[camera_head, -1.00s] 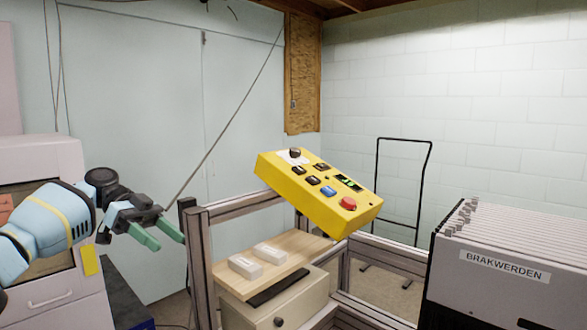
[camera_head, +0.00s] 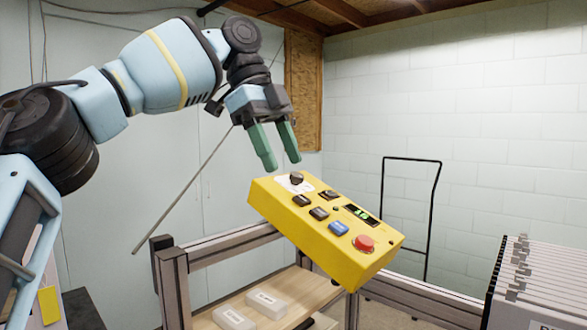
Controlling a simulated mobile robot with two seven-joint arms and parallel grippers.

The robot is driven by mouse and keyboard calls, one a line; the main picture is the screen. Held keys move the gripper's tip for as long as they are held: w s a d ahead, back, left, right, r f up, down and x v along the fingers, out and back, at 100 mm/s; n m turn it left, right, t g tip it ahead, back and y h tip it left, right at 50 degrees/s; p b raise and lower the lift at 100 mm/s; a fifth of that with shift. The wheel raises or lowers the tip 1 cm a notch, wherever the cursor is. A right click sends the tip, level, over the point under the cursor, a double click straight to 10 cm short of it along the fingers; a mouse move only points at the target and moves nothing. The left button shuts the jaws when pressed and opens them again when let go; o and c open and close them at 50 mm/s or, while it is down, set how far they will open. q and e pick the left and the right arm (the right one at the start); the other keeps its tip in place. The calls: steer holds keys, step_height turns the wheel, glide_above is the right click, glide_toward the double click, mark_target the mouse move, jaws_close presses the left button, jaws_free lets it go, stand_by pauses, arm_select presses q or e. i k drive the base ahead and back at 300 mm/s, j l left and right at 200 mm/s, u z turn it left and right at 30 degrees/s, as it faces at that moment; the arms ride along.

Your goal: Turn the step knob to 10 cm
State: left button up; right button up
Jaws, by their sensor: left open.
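The yellow control box (camera_head: 300,232) is tilted and stands above the frame rail in the middle of the view. The black step knob (camera_head: 297,178) sits on a white plate at its upper left corner. The box also bears dark buttons, a blue button (camera_head: 338,228), a red button (camera_head: 364,243) and a small green-lit display (camera_head: 361,214) whose figures I cannot read with certainty. My left gripper (camera_head: 282,164) is open, its two green fingers pointing down just above and left of the knob, apart from it. My right gripper is not in view.
A metal frame rail (camera_head: 225,246) runs below and behind the box. A wooden shelf (camera_head: 290,290) below carries two pale blocks (camera_head: 266,304). A dark rack with white panels (camera_head: 540,285) stands at the lower right.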

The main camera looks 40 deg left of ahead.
mark_target(296, 178)
steer(key=i+j, duration=0.7)
steer(key=j, duration=0.25)
